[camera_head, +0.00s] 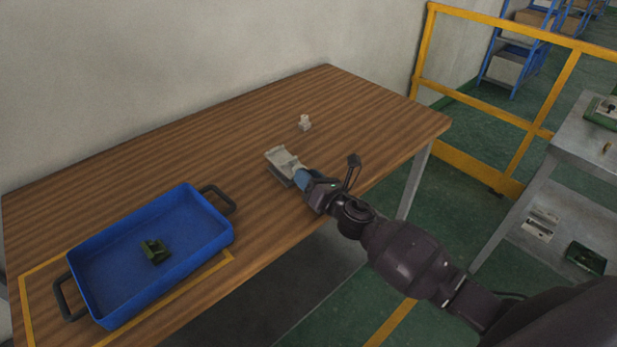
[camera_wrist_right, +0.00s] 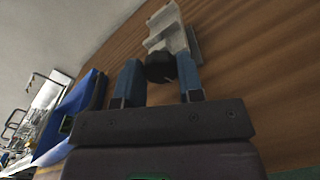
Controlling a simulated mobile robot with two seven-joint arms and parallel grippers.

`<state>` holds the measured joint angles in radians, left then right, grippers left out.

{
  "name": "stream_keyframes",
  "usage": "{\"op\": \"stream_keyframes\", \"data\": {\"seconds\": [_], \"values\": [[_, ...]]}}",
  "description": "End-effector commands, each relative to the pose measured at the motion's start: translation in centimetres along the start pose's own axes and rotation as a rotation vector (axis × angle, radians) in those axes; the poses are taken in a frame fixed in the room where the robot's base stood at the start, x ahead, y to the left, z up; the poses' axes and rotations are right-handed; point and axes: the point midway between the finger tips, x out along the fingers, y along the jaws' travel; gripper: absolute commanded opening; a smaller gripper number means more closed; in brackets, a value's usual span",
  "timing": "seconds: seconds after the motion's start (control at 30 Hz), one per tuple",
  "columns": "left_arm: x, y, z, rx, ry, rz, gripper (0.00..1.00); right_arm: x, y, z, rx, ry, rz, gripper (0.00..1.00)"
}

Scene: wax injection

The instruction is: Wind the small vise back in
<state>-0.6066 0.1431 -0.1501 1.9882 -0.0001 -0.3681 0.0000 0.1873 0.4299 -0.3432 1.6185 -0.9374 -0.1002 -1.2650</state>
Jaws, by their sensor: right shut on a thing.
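The small vise (camera_head: 281,160) is a light grey block with jaws, lying on the wooden table near its front edge. It also shows at the top of the right wrist view (camera_wrist_right: 170,28), with a dark round knob (camera_wrist_right: 160,67) on its near end. My right gripper (camera_head: 302,176) is at the vise's near end. In the right wrist view its two blue fingers (camera_wrist_right: 159,80) stand on either side of the knob and are shut on it. In the head view the gripper hides the knob. My left gripper is not in view.
A blue tray (camera_head: 218,242) with dark handles stands at the table's left, holding a small green part (camera_head: 155,251). A small whitish piece (camera_head: 304,123) stands behind the vise. The wooden table (camera_head: 375,110) is clear at right. A yellow rail (camera_head: 470,92) stands beyond.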

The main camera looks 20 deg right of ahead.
Motion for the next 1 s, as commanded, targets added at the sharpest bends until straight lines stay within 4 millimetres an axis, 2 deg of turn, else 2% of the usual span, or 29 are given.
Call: {"op": "stream_keyframes", "data": {"seconds": [0.33, 0.37, 0.5, 0.53, 0.83, 1.0], "values": [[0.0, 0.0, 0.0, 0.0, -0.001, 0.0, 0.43, 0.0, 0.0, 0.0, 0.003, 0.0, 0.0, 0.11], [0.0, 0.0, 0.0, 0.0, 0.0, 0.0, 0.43, 0.0, 0.0, 0.0, 0.003, 0.0, 0.0, 0.38], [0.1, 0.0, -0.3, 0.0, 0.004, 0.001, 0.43, 0.0, 0.0, 0.0, 0.002, 0.0, 0.0, 0.59], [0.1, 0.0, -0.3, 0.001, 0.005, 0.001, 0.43, 0.0, 0.0, 0.0, 0.002, 0.0, 0.0, 0.61], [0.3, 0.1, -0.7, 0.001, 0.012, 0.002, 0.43, -0.2, 0.0, 0.0, 0.002, 0.0, 0.0, 0.61], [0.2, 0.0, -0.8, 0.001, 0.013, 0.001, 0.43, -1.7, -0.1, 0.0, 0.001, 0.001, -0.001, 0.61]]}}
